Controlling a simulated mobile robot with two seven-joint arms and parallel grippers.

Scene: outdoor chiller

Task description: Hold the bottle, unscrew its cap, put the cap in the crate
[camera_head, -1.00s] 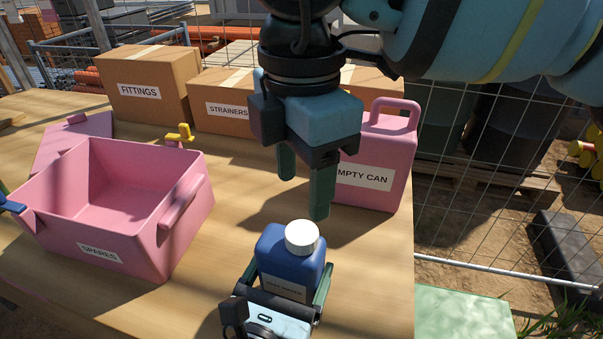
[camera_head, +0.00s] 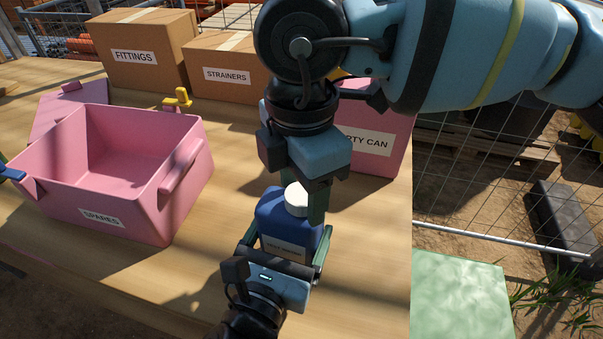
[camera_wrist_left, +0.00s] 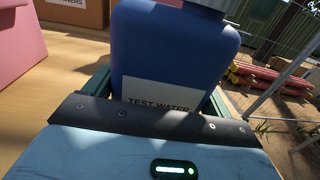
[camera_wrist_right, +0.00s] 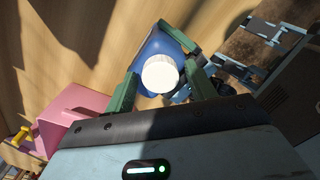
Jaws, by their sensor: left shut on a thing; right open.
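The blue bottle (camera_head: 285,226) stands upright near the table's front edge with its white cap (camera_head: 297,199) on. Its label reads "TEST WATER" in the left wrist view (camera_wrist_left: 165,60). My left gripper (camera_head: 283,247) is shut around the bottle's body. My right gripper (camera_head: 304,205) is open and points down at the cap; one finger hides part of the bottle top. In the right wrist view the cap (camera_wrist_right: 160,74) lies between the two fingers, with gaps on both sides. The pink crate (camera_head: 125,210), labelled "SPARES", stands to the left with its visible inside empty.
A pink can (camera_head: 385,143), its label partly hidden, stands behind my right gripper. Cardboard boxes marked "FITTINGS" (camera_head: 150,75) and "STRAINERS" (camera_head: 225,88) stand at the back. A yellow-handled thing (camera_head: 178,99) is behind the crate. Bare table lies between crate and bottle.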

